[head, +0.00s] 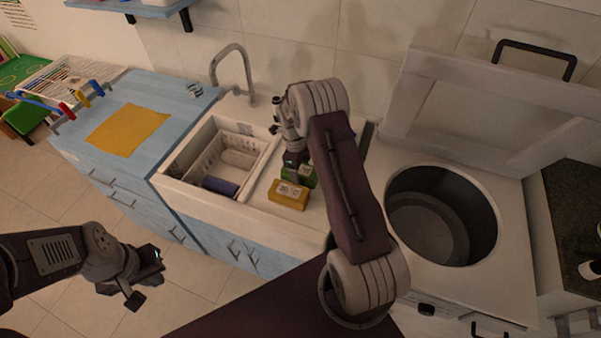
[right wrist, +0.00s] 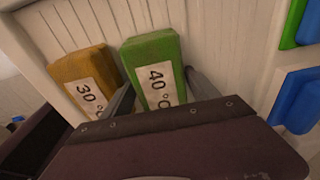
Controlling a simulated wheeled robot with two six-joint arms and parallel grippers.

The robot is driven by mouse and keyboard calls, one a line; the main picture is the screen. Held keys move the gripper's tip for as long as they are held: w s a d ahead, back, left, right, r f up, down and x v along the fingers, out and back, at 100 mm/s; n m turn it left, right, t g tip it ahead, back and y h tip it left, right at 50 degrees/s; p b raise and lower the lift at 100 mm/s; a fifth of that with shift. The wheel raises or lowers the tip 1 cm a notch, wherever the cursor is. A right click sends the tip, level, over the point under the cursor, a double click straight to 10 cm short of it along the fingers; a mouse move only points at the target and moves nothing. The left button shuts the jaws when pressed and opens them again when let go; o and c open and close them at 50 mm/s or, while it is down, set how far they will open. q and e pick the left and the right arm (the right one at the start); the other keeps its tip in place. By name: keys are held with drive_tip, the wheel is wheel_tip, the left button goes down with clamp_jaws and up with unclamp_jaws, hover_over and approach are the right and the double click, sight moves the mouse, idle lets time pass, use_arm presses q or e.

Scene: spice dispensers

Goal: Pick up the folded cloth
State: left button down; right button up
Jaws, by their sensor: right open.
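A flat yellow cloth (head: 128,130) lies on the blue counter at the left in the head view; I cannot tell whether it is folded. A green block labelled 40 °C (right wrist: 152,62) and a yellow block labelled 30 °C (right wrist: 84,80) lie side by side on the white ribbed drainer right of the sink. They also show in the head view, the green one (head: 302,176) behind the yellow one (head: 289,195). My right gripper (head: 293,160) is open, with its fingers on either side of the green block; contact is unclear. My left gripper (head: 146,278) is open and empty, low at the left.
The white sink (head: 176,172) holds a basket (head: 208,150) and a dark blue roll (head: 220,186). A faucet (head: 232,62) stands behind it. A round open tub (head: 440,215) with a raised lid (head: 490,100) is at the right. A rack (head: 75,75) stands at the far left.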

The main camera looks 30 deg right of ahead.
drive_tip(key=c, duration=1.4)
